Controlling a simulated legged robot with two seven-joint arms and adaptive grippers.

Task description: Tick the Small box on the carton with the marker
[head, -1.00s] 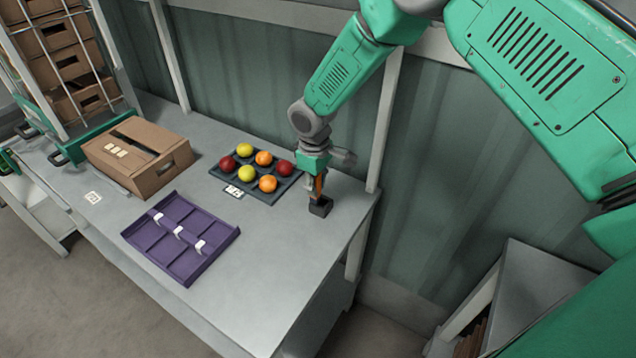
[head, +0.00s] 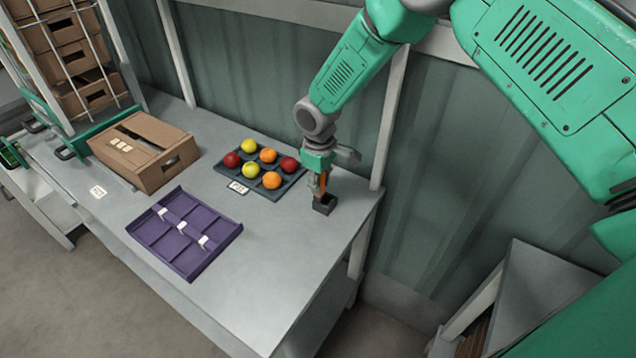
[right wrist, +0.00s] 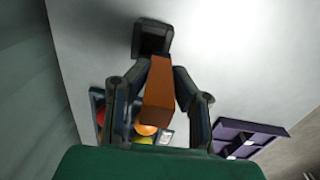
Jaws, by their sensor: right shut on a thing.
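My right gripper (head: 318,185) is shut on the orange marker (head: 322,182), over the table's right back corner. The marker (right wrist: 159,92) also shows in the right wrist view between the two fingers (right wrist: 158,100). Its lower end is at a small black holder (head: 324,205), which shows a dark opening in the right wrist view (right wrist: 153,27). I cannot tell whether the tip is inside. My left gripper is not in view.
A dark tray (head: 284,187) with red, yellow and orange fruit lies between carton and holder. A purple divided tray (head: 190,268) with white clips lies in front. A white card (head: 98,191) lies by the carton. The table's right front (head: 265,290) is clear.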

